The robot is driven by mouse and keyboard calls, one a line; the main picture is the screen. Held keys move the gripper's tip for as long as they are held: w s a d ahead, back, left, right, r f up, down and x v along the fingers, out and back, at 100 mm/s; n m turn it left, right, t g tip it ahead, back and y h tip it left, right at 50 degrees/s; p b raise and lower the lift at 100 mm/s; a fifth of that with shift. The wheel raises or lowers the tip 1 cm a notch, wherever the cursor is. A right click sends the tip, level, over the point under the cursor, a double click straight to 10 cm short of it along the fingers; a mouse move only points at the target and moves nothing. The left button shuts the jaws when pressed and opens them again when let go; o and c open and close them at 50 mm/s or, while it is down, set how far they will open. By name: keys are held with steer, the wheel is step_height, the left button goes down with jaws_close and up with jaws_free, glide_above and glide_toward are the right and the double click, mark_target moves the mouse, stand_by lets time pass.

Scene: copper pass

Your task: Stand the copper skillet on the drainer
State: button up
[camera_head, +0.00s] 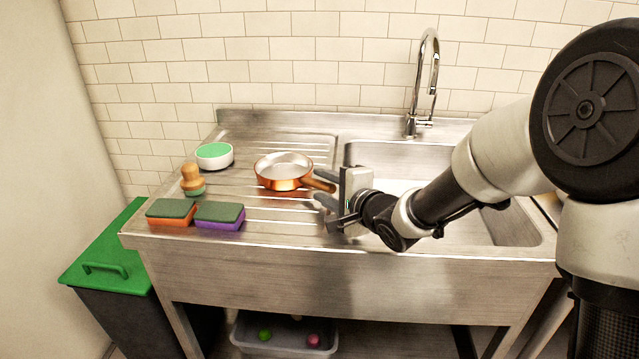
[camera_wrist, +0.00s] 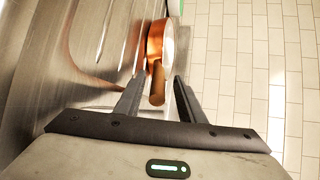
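The copper skillet (camera_head: 284,171) is upright on the ribbed drainer (camera_head: 265,216) left of the sink basin. Its wooden-looking handle (camera_head: 320,184) points right toward my gripper (camera_head: 318,188). In the wrist view the skillet (camera_wrist: 168,45) lies ahead, and its handle (camera_wrist: 157,88) reaches back toward the gap between my fingers. My gripper (camera_wrist: 157,80) is open, with one finger on each side of the handle's end. I see gaps between the handle and both fingers. The skillet's inside looks pale and empty in the head view.
Left of the skillet are a white bowl with a green top (camera_head: 214,156), a wooden-knobbed brush (camera_head: 193,180), an orange sponge (camera_head: 171,212) and a purple sponge (camera_head: 219,215). The tap (camera_head: 425,85) rises behind the basin. A green-lidded bin (camera_head: 105,250) stands at left.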

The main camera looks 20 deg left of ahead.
steer(key=p+v, duration=0.2)
steer(key=v, duration=0.8)
steer(key=s+d+r+n+t+h, duration=0.1)
steer(key=d+r+n+h, duration=0.15)
steer(key=d+h, duration=0.45)
steer(key=d+r+n+h, duration=0.2)
steer(key=d+r, duration=0.1)
steer(key=d, duration=0.9)
steer(key=s+d+n+g+h, duration=0.1)
steer(key=s+d+n+g, duration=0.25)
steer(key=s, duration=0.75)
steer(key=s+d+n+g+h, duration=0.15)
steer(key=s+d, duration=0.35)
steer(key=s, duration=0.5)
step_height(320, 180, up, 22)
steer(key=p, duration=2.2)
steer(key=shift+s, duration=0.2)
